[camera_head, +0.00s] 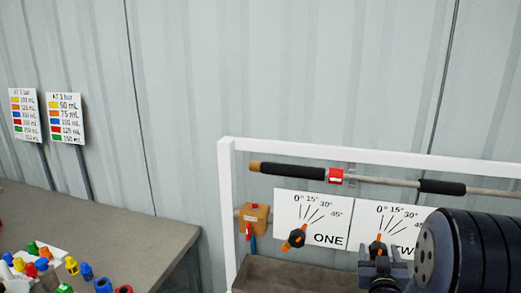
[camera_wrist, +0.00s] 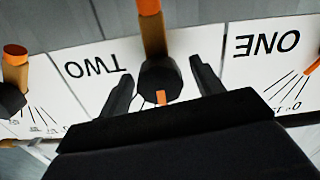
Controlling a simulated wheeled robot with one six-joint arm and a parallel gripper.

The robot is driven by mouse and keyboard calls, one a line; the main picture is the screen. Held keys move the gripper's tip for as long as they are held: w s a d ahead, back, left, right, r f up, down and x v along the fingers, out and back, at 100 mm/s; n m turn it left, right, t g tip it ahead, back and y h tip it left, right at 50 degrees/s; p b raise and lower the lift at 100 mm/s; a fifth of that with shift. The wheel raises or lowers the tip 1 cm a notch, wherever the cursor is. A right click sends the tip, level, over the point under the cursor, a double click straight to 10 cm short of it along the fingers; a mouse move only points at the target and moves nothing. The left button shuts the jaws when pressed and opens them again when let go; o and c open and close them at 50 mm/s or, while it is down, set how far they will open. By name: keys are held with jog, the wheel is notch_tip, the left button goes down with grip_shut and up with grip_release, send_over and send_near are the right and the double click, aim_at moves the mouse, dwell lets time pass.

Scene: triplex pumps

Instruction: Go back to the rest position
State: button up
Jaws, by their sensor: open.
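My gripper (camera_head: 382,268) is in front of the TWO dial plate (camera_head: 397,216) in the head view. In the wrist view my gripper (camera_wrist: 160,70) is open, with a finger on each side of the black TWO knob (camera_wrist: 161,82) and a visible gap to each. An orange handle (camera_wrist: 151,30) passes through that knob. In the head view the TWO knob (camera_head: 377,248) is partly hidden by my gripper. The ONE knob (camera_head: 294,240), with its orange pointer tilted, is to the left of my gripper. My dark arm covers the lower right.
A white frame (camera_head: 227,200) surrounds the dials. A horizontal pipe with black grips (camera_head: 292,171) runs above them. A brass-coloured block (camera_head: 254,213) is at the left. A grey table (camera_head: 110,225) holds several coloured caps at lower left. Another knob (camera_wrist: 12,98) shows in the wrist view.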

jog(key=b+v, duration=0.3)
jog(key=v, duration=0.7)
jog(key=shift+s, duration=0.4)
jog(key=shift+a, duration=0.1)
